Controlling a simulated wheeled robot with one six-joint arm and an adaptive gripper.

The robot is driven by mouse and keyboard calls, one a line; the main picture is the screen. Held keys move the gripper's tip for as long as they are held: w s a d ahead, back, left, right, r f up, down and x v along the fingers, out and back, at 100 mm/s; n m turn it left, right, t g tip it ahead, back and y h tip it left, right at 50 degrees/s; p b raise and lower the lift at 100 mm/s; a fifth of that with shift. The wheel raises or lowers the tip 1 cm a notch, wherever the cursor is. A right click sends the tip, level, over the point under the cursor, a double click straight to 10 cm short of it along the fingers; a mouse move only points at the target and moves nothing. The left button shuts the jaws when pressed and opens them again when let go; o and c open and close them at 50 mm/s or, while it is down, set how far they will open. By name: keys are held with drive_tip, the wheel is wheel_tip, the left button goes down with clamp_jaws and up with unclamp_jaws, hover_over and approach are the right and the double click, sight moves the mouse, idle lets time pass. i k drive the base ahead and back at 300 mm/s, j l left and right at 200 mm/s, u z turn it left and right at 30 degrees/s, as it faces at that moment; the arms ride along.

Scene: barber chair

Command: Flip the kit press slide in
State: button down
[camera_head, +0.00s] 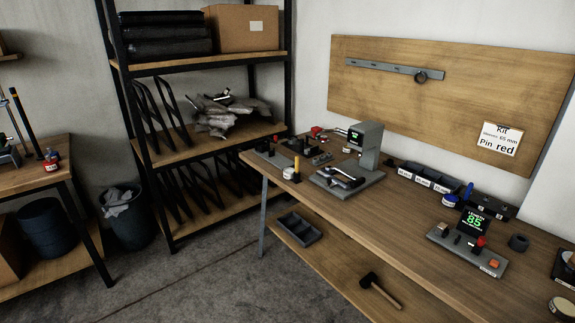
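A grey press-like machine (370,147) stands on the workbench, with a small green-lit display on its head. Its flat grey base (346,187) reaches toward the bench's front edge, with dark and light metal parts lying on it. I take this to be the kit press, but no readable label confirms it. The slide is too small to tell apart from these parts, and its position cannot be told. My gripper is not in view.
A wooden workbench (400,219) runs to the lower right. A grey fixture (451,252) carries a green "85" display. Labelled bins (426,177) stand behind. A card (500,139) reads "Kit", "65 mm", "Pin red". A bin (126,218) and shelves (200,58) stand left; floor is clear.

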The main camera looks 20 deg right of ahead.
sight(335, 176)
drive_tip(key=i+j+z, duration=0.2)
drive_tip(key=i+z, duration=0.15)
drive_tip(key=i, duration=0.2)
drive_tip(key=i+j+z, duration=0.3)
drive_tip(key=i, duration=0.25)
drive_tip(key=i+j+z, duration=0.35)
drive_tip(key=i+j, duration=0.15)
drive_tip(key=i+j+z, duration=0.1)
drive_tip(key=j, duration=0.25)
drive_tip(key=i+j+z, duration=0.15)
drive_tip(key=i+j, duration=0.15)
drive_tip(key=i+j+u, duration=0.1)
drive_tip(key=k+z, duration=0.1)
